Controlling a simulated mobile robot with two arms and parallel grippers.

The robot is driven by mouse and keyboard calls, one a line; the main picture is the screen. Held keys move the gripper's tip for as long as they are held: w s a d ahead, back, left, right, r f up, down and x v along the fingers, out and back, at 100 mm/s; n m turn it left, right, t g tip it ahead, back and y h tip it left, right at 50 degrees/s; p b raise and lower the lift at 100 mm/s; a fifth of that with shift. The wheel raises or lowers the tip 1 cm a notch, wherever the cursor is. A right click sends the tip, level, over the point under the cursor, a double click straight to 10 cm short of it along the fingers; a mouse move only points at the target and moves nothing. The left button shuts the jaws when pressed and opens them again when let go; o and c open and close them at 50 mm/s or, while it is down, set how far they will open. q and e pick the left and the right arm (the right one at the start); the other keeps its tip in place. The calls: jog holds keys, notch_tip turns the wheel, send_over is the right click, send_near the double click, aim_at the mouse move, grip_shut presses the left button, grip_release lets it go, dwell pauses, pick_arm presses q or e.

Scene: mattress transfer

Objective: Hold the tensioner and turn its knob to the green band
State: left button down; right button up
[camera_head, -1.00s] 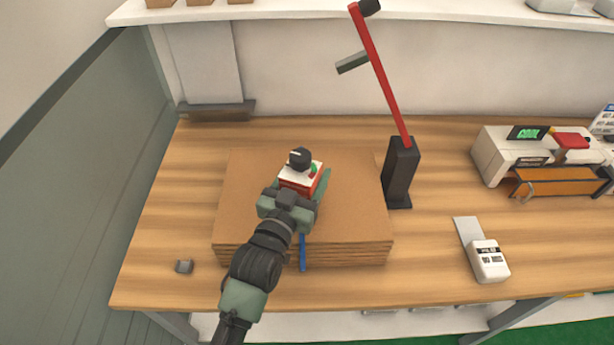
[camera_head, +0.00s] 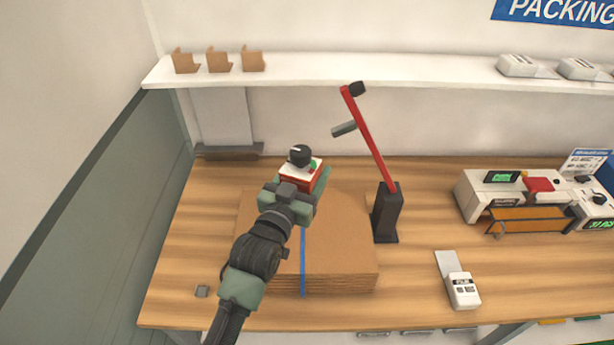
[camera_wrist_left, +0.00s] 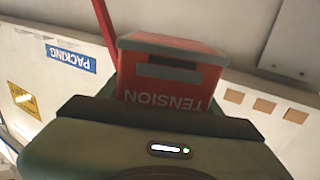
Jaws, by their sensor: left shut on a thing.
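The tensioner is a small red box (camera_head: 317,180) with a white top and a black knob (camera_head: 300,155) standing on it. A small patch of green shows on its top beside the knob; where the knob's mark points is too small to tell. My left gripper (camera_head: 303,192) is shut on the tensioner and holds it over the cardboard stack. In the left wrist view the red box (camera_wrist_left: 165,92) sits between my fingers, with the word TENSION upside down. Its knob is hidden there. My right gripper is not in view.
A flat cardboard stack (camera_head: 340,260) with a blue strap (camera_head: 303,262) lies on the wooden table (camera_head: 420,290). A red lever on a black stand (camera_head: 387,215) rises just right. A white handheld device (camera_head: 462,290) and a printer (camera_head: 485,195) are further right.

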pick_arm(q)
jog(key=shift+w+r, duration=0.15)
jog(key=shift+f+b, duration=0.35)
jog(key=shift+f, duration=0.35)
jog(key=shift+f+b, duration=0.65)
jog(key=shift+f, duration=0.35)
jog(key=shift+f+b, duration=0.35)
jog(key=shift+b, duration=0.15)
jog(key=shift+f, duration=0.35)
jog(key=shift+f+b, duration=1.15)
jog(key=shift+f, duration=0.2)
jog(key=shift+f, duration=0.35)
